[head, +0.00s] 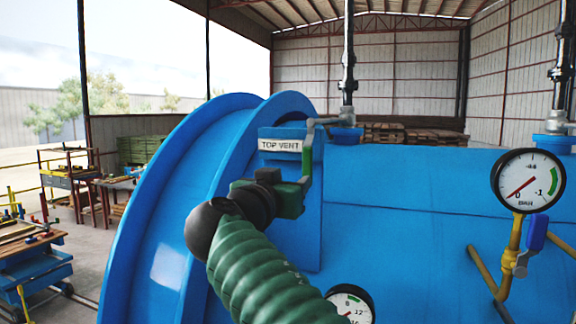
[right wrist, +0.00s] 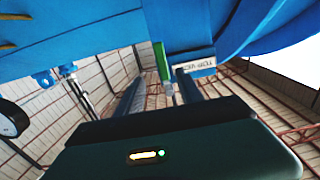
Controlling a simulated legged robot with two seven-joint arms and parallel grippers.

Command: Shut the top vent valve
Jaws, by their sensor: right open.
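The top vent valve's lever has a green grip (head: 307,158) hanging down from a grey bent arm (head: 322,121), beside the white "TOP VENT" label (head: 280,145) on the blue vessel. My right gripper (head: 290,197) comes up from below, with its dark green body near the grip's lower end; its fingertips are hard to make out in the head view. In the right wrist view my right gripper (right wrist: 160,80) is open, and the green grip (right wrist: 160,60) shows between its two fingers. I cannot tell whether they touch it. My left gripper is out of view.
The blue vessel (head: 420,230) with its large flange (head: 180,200) fills the middle and right. A pressure gauge (head: 528,181) on a yellow pipe stands at the right, and another gauge (head: 350,304) sits below.

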